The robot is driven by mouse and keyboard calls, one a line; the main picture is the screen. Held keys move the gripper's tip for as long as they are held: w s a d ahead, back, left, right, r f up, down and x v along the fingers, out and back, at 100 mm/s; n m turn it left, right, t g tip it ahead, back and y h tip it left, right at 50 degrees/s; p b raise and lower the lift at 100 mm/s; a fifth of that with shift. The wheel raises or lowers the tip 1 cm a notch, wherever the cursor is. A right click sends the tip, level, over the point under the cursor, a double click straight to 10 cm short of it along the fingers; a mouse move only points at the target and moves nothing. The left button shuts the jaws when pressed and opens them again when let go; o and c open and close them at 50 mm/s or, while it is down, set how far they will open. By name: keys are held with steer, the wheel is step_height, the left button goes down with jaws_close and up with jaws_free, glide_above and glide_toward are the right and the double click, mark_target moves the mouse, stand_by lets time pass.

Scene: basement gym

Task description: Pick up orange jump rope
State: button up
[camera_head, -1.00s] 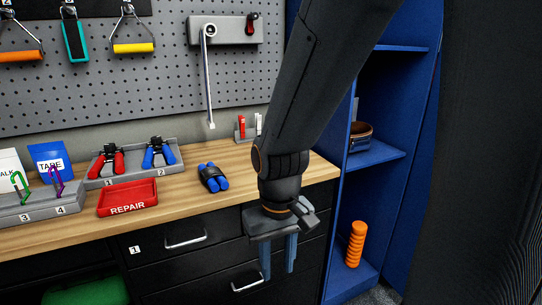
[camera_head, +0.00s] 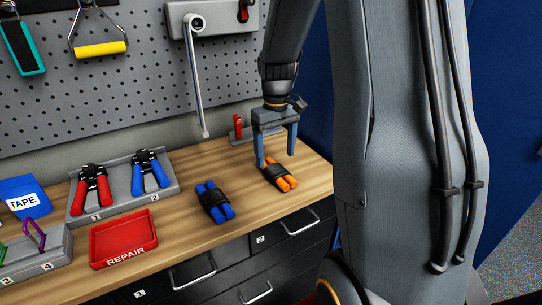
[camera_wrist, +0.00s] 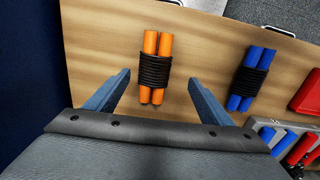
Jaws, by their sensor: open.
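The orange jump rope (camera_head: 279,177) lies on the wooden bench top. It has two orange handles side by side, with black cord wound around their middle. In the wrist view the rope (camera_wrist: 154,70) lies ahead of the fingers, around the middle between them, with its handles pointing away. My gripper (camera_head: 276,159) is open and empty, fingers pointing down, above and close to the rope. In the wrist view my gripper (camera_wrist: 157,92) shows a finger on each side. I cannot tell the exact height gap. The left finger hides a bit of the rope in the head view.
A blue jump rope (camera_head: 214,201) lies left of the orange one, with bare wood between. Farther left are a red REPAIR tray (camera_head: 124,238) and a grey holder (camera_head: 122,190) with red-handled and blue-handled tools. A pegboard (camera_head: 130,80) stands behind.

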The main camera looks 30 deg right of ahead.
mark_target(276, 168)
steer(key=shift+w+d+r, duration=0.25)
steer(key=shift+w+d, duration=0.15)
steer(key=shift+w, duration=0.1)
steer(key=shift+w+d+f, duration=0.1)
steer(key=shift+w+f, duration=0.05)
steer(key=shift+f, duration=0.05)
steer(key=shift+f+p, duration=1.7)
steer(key=shift+f, duration=1.95)
steer(key=c, duration=1.3)
